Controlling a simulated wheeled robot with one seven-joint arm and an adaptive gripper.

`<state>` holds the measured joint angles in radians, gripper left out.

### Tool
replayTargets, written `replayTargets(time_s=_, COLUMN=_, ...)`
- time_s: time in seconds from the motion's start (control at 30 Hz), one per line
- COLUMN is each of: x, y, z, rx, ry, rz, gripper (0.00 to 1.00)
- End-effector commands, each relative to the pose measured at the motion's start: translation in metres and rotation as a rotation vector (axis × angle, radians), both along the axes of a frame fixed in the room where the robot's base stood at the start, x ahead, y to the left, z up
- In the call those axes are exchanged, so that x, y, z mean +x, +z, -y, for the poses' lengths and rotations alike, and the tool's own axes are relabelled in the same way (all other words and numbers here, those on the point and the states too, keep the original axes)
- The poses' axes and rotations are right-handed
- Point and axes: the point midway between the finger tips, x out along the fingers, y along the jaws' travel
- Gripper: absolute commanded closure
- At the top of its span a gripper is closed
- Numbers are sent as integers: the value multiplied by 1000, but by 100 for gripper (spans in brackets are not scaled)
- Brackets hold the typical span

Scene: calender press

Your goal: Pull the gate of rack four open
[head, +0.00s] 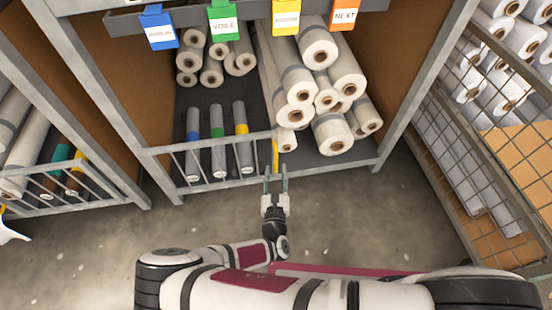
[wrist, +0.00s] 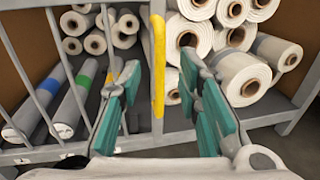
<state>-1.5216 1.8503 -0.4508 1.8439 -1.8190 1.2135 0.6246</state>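The low grey barred gate (head: 220,158) spans the left half of the rack in front of me, in line with the rack's front. A yellow upright handle (head: 275,152) is at its right end. No rack number is readable. My gripper (head: 275,177) is just in front of the handle, fingers pointing to the rack. In the wrist view the yellow handle (wrist: 158,65) stands upright between the two spread teal-padded fingers (wrist: 160,85), with a gap on both sides. The gripper is open and holds nothing. Whether the fingertips reach past the handle is unclear.
Three grey rolls with blue, green and yellow bands (head: 218,140) lie behind the gate. White rolls (head: 330,135) pile up to the right. Coloured tags (head: 223,23) hang above. Another barred rack (head: 60,190) stands left, a mesh cage (head: 480,140) right. The floor (head: 350,215) before the rack is clear.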

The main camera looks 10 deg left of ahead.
Motion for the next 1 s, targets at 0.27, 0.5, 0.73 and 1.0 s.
replayTargets(time_s=0.27, x=48, y=-1, z=-4, rx=2, ry=-1, rz=2, gripper=69)
replayTargets(time_s=0.5, x=67, y=0, z=-6, rx=1, ry=0, rz=1, gripper=69)
replayTargets(time_s=0.73, x=68, y=1, z=-6, rx=1, ry=0, rz=0, gripper=69)
replayTargets(time_s=1.0, x=68, y=0, z=-6, rx=1, ry=0, rz=0, gripper=100)
